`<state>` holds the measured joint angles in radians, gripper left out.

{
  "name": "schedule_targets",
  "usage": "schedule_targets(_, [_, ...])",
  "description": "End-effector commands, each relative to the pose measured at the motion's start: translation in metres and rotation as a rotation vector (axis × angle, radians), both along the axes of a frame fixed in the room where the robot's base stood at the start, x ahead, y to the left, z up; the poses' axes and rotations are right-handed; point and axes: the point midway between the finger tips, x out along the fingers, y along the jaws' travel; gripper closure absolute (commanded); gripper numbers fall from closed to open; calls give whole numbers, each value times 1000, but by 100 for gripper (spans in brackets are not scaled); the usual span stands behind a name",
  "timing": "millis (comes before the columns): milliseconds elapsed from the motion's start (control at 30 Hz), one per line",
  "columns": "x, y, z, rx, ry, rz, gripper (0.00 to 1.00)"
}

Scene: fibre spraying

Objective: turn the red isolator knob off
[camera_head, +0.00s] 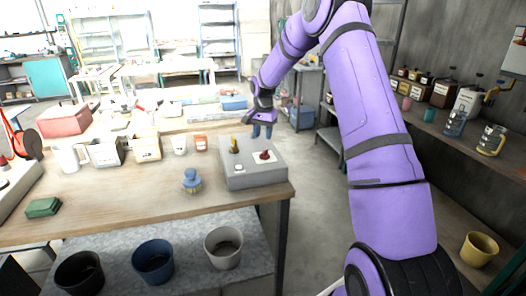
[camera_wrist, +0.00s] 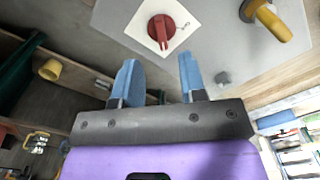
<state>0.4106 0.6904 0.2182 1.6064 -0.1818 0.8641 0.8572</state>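The red isolator knob (camera_head: 265,156) sits on a pale square plate on top of the grey control box (camera_head: 240,180), at the right end of the wooden bench. In the wrist view the knob (camera_wrist: 161,28) is at the top, on its white plate, beyond my fingertips. My gripper (camera_head: 262,131) is at the back right of the box in the head view. In the wrist view its two blue fingers (camera_wrist: 160,72) are spread apart with nothing between them. The knob is apart from both fingers.
A yellow-handled lever (camera_head: 234,144) and a small white button (camera_head: 239,167) are on the same box. A blue knobbed object (camera_head: 191,180) stands left of the box. Containers (camera_head: 146,147) line the bench behind. The floor right of the bench is clear.

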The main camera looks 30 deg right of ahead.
Motion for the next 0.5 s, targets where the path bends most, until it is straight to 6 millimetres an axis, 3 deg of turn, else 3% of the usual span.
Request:
schedule_targets(300, [-1, 1, -57, 2, 3, 2, 62])
schedule_targets(500, [0, 0, -77, 0, 1, 1, 62])
